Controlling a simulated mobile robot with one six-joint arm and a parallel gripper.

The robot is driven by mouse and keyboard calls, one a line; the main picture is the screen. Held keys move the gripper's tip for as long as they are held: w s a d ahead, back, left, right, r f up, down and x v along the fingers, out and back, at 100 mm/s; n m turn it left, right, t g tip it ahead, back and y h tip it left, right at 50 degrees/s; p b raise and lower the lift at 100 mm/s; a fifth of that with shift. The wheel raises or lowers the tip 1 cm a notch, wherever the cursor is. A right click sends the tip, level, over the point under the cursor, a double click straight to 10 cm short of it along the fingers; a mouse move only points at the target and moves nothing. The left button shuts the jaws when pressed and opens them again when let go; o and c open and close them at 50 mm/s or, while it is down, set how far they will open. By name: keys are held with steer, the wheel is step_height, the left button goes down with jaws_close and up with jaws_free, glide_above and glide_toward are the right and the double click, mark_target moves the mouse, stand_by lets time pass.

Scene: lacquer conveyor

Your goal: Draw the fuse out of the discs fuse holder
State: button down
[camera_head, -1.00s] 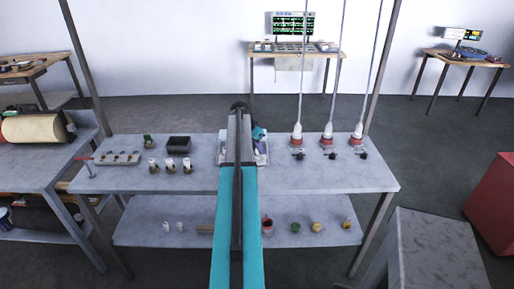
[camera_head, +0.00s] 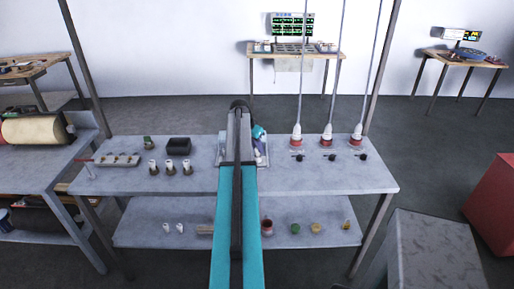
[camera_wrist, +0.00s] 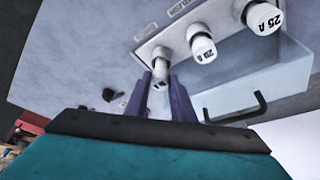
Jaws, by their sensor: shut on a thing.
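In the wrist view a row of white fuses stands in a pale grey fuse holder box (camera_wrist: 232,94). The end fuse (camera_wrist: 160,72) is between the purple fingers of my gripper (camera_wrist: 169,97), which is shut on it. Whether its inner end is still seated in the box cannot be told. The middle fuse (camera_wrist: 202,47) and the fuse marked 25 A (camera_wrist: 262,17) stand in their places, apart from the fingers. Small labels lie beside the fuses, too blurred to read surely. In the head view my arm hides the gripper and most of the box.
A black bar handle (camera_wrist: 245,112) sticks out from the box close to my gripper. In the head view the workbench (camera_head: 330,181) also carries a black bin (camera_head: 178,146) and several white-topped parts to the left. Three red-ended hanging rods (camera_head: 327,138) are to the right.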

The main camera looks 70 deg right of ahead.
steer(key=shift+r+p, duration=0.85)
steer(key=shift+r, duration=1.5)
steer(key=shift+r+p, duration=0.6)
steer(key=shift+r, duration=0.85)
